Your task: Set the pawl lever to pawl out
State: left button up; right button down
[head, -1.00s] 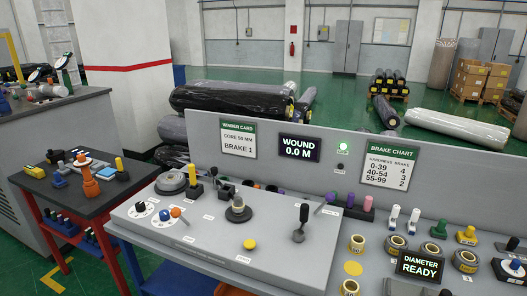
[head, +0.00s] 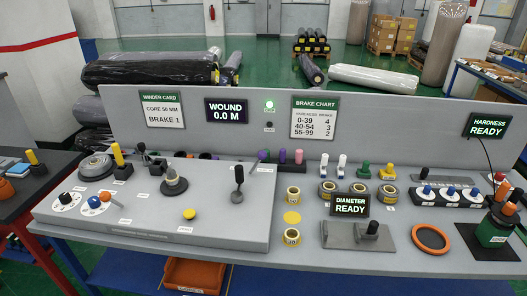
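Several levers stand on the grey sloped control panel (head: 140,222), and their small labels are too small to read, so I cannot tell which is the pawl lever. A black-handled lever (head: 238,176) stands nearly upright at the panel's right. A purple-tipped lever (head: 262,155) leans behind it. At the back left are a yellow-handled lever (head: 117,153) and a black-knobbed lever (head: 141,148) beside a ribbed grey disc (head: 95,167). Neither of my grippers is in view.
The panel also has a yellow button (head: 190,213) and two dials, black-knobbed (head: 66,198) and blue-knobbed (head: 94,202). Tape rolls (head: 292,236), a DIAMETER READY display (head: 350,204) and an orange ring (head: 431,238) lie right. An orange bin (head: 195,275) is below. A signboard stands behind.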

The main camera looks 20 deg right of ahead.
aim_at(262, 155)
jog(key=l+u, duration=0.15)
jog(key=l, duration=0.25)
jog(key=k+l+u, duration=0.1)
jog(key=l, duration=0.3)
jog(key=k+l+u, duration=0.15)
jog(key=l, duration=0.25)
